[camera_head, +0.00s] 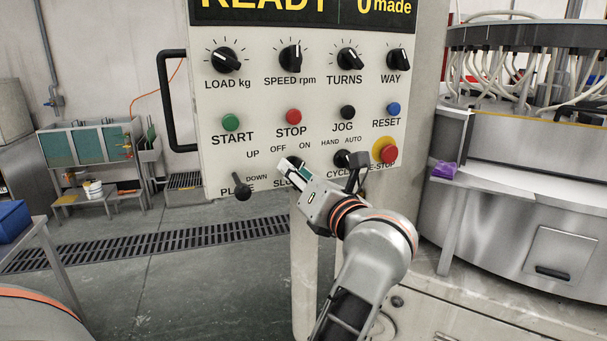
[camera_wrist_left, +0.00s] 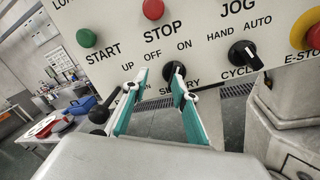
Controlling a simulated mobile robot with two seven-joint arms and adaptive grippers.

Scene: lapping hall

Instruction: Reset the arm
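My left gripper (camera_head: 292,169) is in front of the lower part of the control panel (camera_head: 213,100), by the slurry knob (camera_head: 295,161). In the left wrist view the gripper (camera_wrist_left: 160,78) has its two teal-lined fingers apart, with no object held between them. The black slurry knob (camera_wrist_left: 174,70) shows at the tip of the right-hand finger, partly covered; I cannot tell whether they touch. The blue RESET button (camera_head: 393,109) is on the panel, up and right of the gripper. My right gripper is in neither view.
A black lever (camera_head: 242,190) sticks out at the panel's lower left. The cycle knob (camera_head: 342,158) and red E-stop (camera_head: 388,153) are close to my wrist. A large round machine (camera_head: 520,190) stands at the right. Open floor (camera_head: 200,275) lies left of the panel.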

